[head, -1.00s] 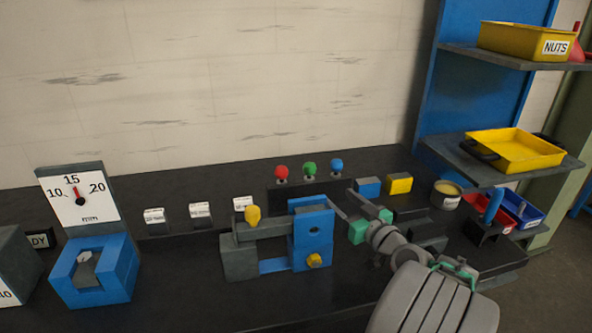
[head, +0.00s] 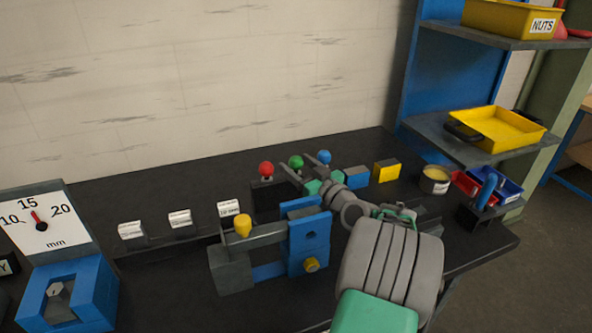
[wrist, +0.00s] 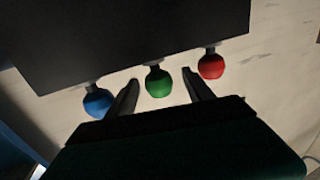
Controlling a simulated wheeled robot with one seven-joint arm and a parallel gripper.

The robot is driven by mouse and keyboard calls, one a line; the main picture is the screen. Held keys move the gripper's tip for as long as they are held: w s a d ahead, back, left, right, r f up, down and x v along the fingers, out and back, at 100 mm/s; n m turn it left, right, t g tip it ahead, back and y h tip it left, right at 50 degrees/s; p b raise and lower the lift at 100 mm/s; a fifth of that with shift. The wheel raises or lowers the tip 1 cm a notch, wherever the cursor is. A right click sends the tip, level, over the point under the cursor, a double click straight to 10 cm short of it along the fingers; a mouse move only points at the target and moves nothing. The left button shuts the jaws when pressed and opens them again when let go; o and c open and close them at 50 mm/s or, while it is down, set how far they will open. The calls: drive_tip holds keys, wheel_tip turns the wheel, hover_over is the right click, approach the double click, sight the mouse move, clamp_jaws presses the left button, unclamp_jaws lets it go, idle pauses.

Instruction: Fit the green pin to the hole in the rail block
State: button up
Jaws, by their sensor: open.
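The green pin (head: 296,162) stands with its round knob up in a dark holder (head: 272,201), between a red pin (head: 266,169) and a blue pin (head: 323,157). My gripper (head: 299,165) is open and reaches over the holder. In the wrist view the green knob (wrist: 158,83) appears between my two open fingers (wrist: 160,80), with a gap on each side. Whether it is at fingertip depth I cannot tell. The blue rail block (head: 308,252) stands in front of the holder with a small dark hole in its upright face; a yellow bolt (head: 311,265) is lower on it.
A grey rail with a yellow knob (head: 243,226) extends left of the block. A gauge (head: 40,220) and a blue cradle (head: 85,290) stand at the left. Blue and yellow blocks (head: 387,171), a round tin (head: 434,180) and bins are at the right. The bench front is mostly clear.

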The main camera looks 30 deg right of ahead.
drive_tip(key=shift+w, duration=0.75)
drive_tip(key=shift+d, duration=0.1)
clamp_jaws()
